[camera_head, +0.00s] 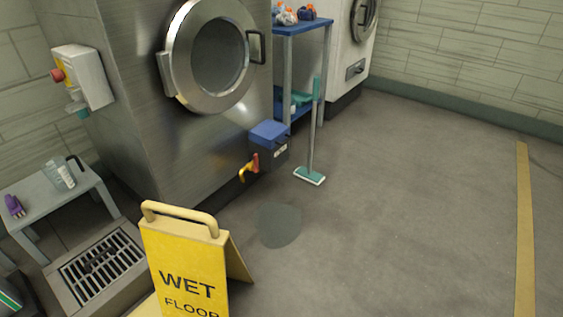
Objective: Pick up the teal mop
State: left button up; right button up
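The teal mop (312,135) stands upright on the floor, leaning near the blue shelf. Its grip at the top is teal, its pole is grey, and its flat head (309,176) is teal with a white edge, resting on the floor. It stands to the right of the big steel washer. Neither of my grippers shows in the head view.
A yellow wet-floor sign (186,262) stands in the near foreground, with a dark wet patch (280,225) behind it. A blue-lidded box with a yellow-red valve (268,146) juts from the washer (145,95). A blue shelf (300,28) stands behind the mop. The floor (420,200) at right is clear.

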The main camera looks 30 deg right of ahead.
aim_at(308, 175)
jog(key=i+l+u, duration=0.1)
jog(key=l+u, duration=0.2)
jog(key=i+l+u, duration=0.1)
jog(key=l+u, duration=0.15)
jog(key=l, duration=0.15)
jog(key=l+u, duration=0.3)
jog(key=i+l, duration=0.05)
jog(key=l, duration=0.05)
